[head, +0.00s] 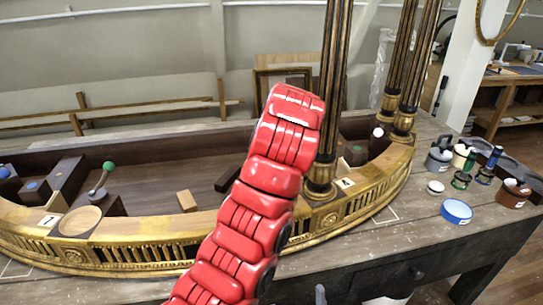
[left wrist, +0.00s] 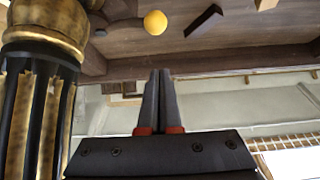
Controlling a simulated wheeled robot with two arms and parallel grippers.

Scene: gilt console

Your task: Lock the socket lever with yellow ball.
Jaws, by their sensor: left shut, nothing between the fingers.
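The yellow ball (left wrist: 155,22) shows at the top of the left wrist view, in front of the dark wooden console interior. In the head view my red arm covers the middle, and the yellow ball and gripper are hidden. My right gripper is not in view.
A green-ball lever (head: 109,165) stands at the left, and a white ball (head: 377,132) at the right. A tan block (head: 187,200) and a dark bar (head: 228,180) lie inside the console. A gilt column (left wrist: 50,85) stands close left of my gripper. Several jars stand right.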

